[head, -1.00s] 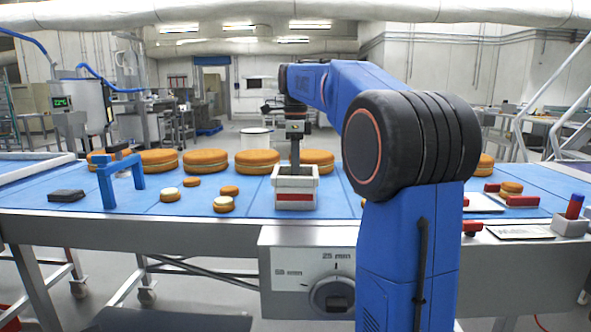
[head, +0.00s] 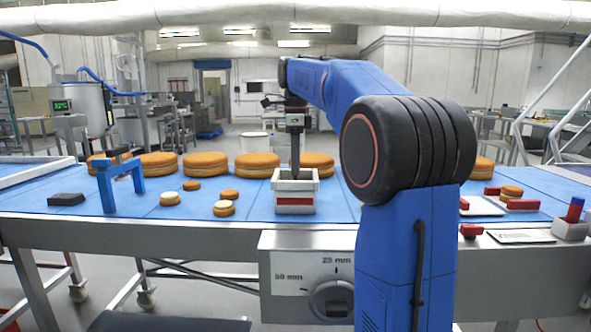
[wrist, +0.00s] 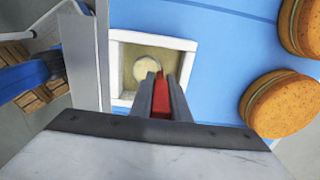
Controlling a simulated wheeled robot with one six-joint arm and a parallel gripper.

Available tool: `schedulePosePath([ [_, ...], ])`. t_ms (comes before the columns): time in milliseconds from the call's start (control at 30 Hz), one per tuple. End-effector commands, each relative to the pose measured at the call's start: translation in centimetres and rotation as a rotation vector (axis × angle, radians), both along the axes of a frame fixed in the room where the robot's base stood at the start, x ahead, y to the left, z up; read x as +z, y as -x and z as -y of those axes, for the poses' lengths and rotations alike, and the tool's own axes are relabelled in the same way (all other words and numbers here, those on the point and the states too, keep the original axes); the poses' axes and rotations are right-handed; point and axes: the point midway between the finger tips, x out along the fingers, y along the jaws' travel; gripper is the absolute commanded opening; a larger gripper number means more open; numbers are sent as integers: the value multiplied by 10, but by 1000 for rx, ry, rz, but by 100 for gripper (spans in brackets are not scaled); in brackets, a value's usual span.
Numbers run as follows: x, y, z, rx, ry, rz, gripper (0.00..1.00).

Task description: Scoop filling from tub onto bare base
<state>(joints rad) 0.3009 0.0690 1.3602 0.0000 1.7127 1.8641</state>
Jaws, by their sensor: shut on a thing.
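The white tub (head: 295,207) with a red band stands near the front edge of the blue belt. In the wrist view, its square rim (wrist: 187,44) surrounds pale filling (wrist: 130,56). My gripper (head: 295,170) points down over the tub and is shut on a red handle (wrist: 160,103), seemingly the scoop's. A pale round shape (wrist: 147,68), perhaps the scoop's bowl, shows inside the tub; I cannot tell its depth. Small rounds lie left of the tub: two bare orange ones (head: 192,186) (head: 230,194) and two pale-topped ones (head: 170,198) (head: 224,208).
Large orange rounds (head: 258,166) line the back of the belt. A blue arch (head: 122,185) and a dark block (head: 66,199) stand at the left. At the right, a small round (head: 511,191) sits near red blocks (head: 523,205).

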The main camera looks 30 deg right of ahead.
Motion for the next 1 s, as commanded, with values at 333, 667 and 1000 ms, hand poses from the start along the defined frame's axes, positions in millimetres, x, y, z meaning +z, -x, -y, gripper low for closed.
schedulePosePath([
  [333, 20, -1, 0, 0, 1, 2, 0],
  [667, 38, -1, 0, 0, 1, 1, 0],
  [1000, 58, -1, 0, 0, 1, 1, 0],
])
